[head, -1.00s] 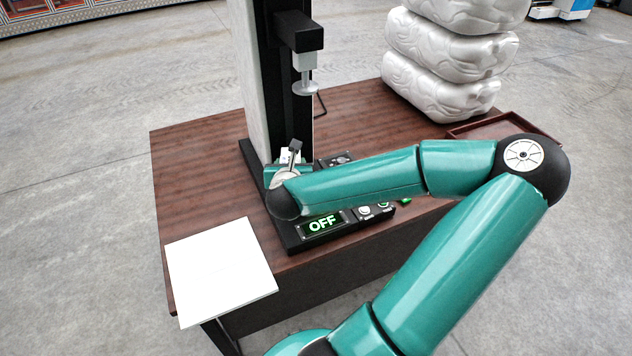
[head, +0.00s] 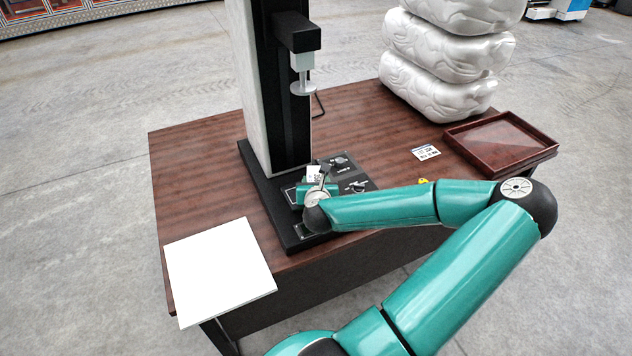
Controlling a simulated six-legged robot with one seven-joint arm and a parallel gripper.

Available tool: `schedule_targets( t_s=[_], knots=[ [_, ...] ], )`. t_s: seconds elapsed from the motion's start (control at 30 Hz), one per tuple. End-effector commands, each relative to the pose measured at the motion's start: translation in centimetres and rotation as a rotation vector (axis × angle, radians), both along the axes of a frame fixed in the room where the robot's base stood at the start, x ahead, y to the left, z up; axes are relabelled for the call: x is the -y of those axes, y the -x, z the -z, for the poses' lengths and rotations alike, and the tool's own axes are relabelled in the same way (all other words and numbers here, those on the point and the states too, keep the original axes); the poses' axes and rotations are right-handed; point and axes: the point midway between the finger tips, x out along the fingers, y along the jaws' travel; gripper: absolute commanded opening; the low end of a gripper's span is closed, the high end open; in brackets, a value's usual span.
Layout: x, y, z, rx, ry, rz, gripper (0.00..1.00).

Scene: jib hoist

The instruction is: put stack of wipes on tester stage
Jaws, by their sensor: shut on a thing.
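The tester has a tall black and pale column (head: 284,110), a disc-shaped press head (head: 303,88) and a black base (head: 260,185) on the brown table. My gripper (head: 321,174) is low over the tester's base, below the press head, mostly hidden by my own wrist. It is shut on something. A small white piece with dark marks (head: 313,174) shows right at the gripper; it may be part of the stack of wipes, but I cannot tell. Whether it touches the stage is hidden.
A flat white square (head: 220,265) lies at the table's front left corner. A dark red tray (head: 500,142) stands at the right, with a printed label (head: 426,152) left of it. White wrapped bundles (head: 440,62) are piled behind. The table (head: 195,170) is clear left of the tester.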

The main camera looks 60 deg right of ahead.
Motion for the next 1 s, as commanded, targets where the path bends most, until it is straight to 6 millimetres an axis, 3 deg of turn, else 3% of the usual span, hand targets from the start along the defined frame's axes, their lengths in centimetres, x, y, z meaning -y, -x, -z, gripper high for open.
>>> schedule_targets(
  t_s=[0.23, 0.27, 0.33, 0.37, 1.0],
  knots=[
    [-0.01, -0.03, 0.35, 0.001, -0.001, 0.000, 0.23],
    [-0.01, -0.02, 0.31, 0.000, 0.000, 0.000, 0.53],
    [-0.02, -0.01, 0.30, 0.000, 0.000, 0.000, 0.67],
    [-0.01, -0.01, 0.30, 0.000, 0.000, 0.000, 0.69],
    [0.16, -0.28, -0.40, -0.001, 0.001, -0.002, 0.69]
  ],
)
